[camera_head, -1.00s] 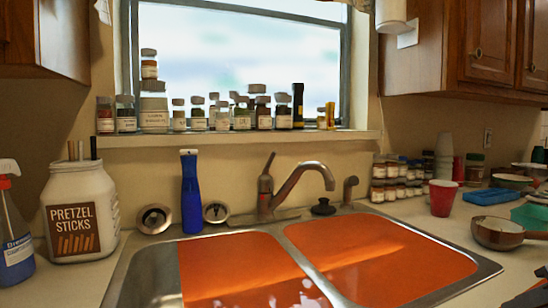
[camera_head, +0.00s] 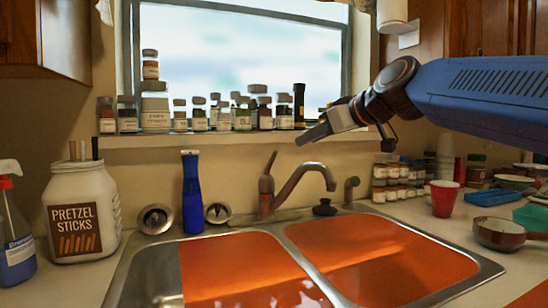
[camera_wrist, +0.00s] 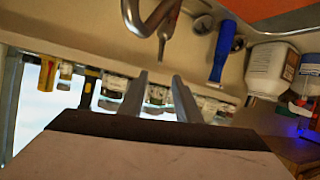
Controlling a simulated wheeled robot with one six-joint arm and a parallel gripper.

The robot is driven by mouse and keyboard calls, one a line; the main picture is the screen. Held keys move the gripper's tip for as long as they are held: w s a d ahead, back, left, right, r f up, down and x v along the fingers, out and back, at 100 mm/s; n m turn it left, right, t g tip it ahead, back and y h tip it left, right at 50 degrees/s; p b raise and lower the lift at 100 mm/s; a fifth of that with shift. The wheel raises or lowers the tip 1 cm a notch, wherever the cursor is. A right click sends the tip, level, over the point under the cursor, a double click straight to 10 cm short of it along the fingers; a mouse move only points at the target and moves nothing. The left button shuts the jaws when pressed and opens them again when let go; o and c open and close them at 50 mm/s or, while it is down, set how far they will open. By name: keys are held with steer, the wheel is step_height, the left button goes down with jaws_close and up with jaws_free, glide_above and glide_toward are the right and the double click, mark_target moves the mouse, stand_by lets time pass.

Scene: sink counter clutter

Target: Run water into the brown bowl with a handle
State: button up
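The brown bowl with a handle (camera_head: 497,234) stands on the counter right of the sink, light inside and upright. The metal faucet (camera_head: 300,183) stands behind the sink, its spout curving right and its lever upright on the left; it also shows at the top of the wrist view (camera_wrist: 152,18). My gripper (camera_head: 305,138) is in the air in front of the window, above the faucet spout. In the wrist view its two fingers (camera_wrist: 158,82) stand apart with nothing held between them. No running water shows at the spout.
The double sink (camera_head: 490,270) has orange surfaces inside. Several jars (camera_head: 243,118) line the windowsill behind my gripper. A blue bottle (camera_head: 191,195) and a pretzel jar (camera_head: 80,212) stand left of the faucet. A red cup (camera_head: 443,198) and blue tray (camera_head: 492,197) are near the bowl.

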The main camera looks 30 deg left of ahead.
mark_target(274, 156)
steer(key=x, duration=1.7)
steer(key=shift+a, duration=0.3)
jaws_close()
